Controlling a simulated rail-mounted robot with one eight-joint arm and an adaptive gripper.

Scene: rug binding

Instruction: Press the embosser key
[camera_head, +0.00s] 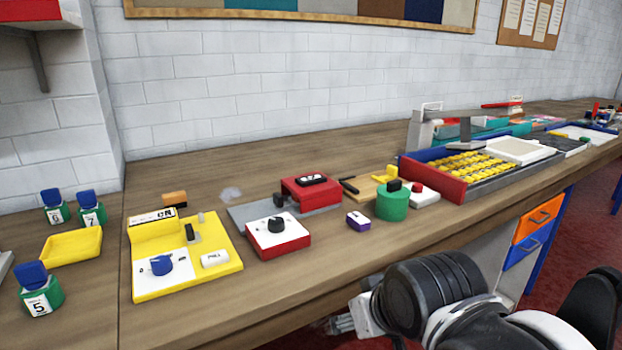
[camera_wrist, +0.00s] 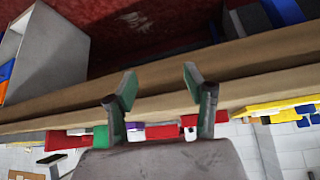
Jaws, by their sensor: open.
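No label in view names the embosser, so I cannot tell which part is its key. Candidates on the bench include a white block with a red button (camera_head: 418,188), a red-and-white box with a black knob (camera_head: 277,232), and a yellow machine (camera_head: 222,262) with a blue knob and a black lever. A red bridge-shaped unit (camera_head: 312,187) stands on a grey plate behind the box. My gripper (camera_head: 345,322) is low in front of the bench edge, apart from all of these. In the wrist view my gripper (camera_wrist: 160,78) is open, with nothing between its fingers.
A green cylinder with a black top (camera_head: 392,205) and a small purple block (camera_head: 358,221) stand near the red units. A red-sided tray with yellow pieces (camera_head: 460,165) is at right. A yellow tray (camera_head: 72,246) and several numbered green pots are at left. The front bench strip is clear.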

